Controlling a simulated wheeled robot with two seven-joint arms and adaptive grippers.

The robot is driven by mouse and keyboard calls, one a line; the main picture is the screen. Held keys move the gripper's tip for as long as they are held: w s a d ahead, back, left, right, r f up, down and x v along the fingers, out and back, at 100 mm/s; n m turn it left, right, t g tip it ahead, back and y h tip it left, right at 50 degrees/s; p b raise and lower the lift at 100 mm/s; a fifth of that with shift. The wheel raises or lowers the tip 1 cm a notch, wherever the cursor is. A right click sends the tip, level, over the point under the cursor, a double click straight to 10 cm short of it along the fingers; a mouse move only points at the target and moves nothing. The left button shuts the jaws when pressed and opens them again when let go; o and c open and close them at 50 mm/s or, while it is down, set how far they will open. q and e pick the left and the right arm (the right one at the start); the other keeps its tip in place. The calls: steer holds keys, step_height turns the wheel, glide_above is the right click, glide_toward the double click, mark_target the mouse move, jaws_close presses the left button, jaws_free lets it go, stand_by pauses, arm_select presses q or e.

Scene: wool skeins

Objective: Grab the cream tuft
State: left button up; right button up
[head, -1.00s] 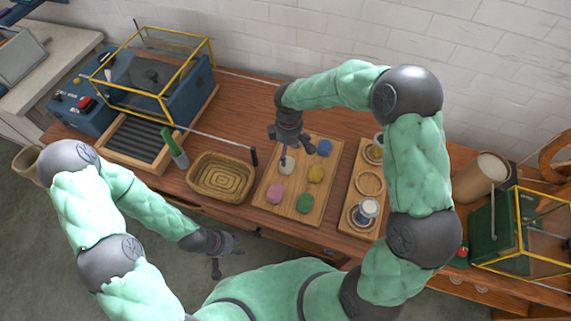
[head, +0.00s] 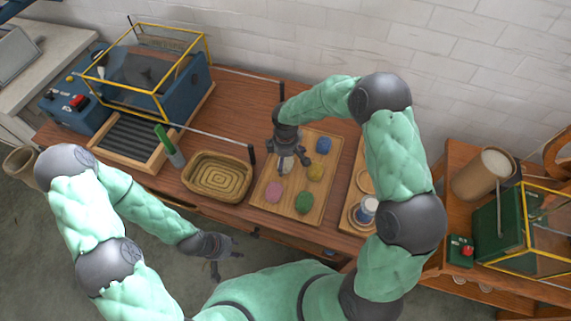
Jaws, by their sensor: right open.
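The cream tuft (head: 286,165) lies on the wooden board (head: 264,199), toward its left side. It is partly hidden by my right gripper (head: 291,166), which is directly over it with open fingers. One finger shows on each side of the tuft in the picture; I cannot tell whether they touch it. My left gripper (head: 226,260) is open and empty, low in front of the table.
Pink (head: 274,192), green (head: 304,202), yellow (head: 316,172) and blue (head: 323,145) tufts share the board. A woven basket (head: 218,178) stands to the left. A jar (head: 365,210) stands to the right, near my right arm.

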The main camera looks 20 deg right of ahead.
steer(key=shift+f, duration=0.35)
steer(key=c, duration=1)
steer(key=shift+r, duration=0.2)
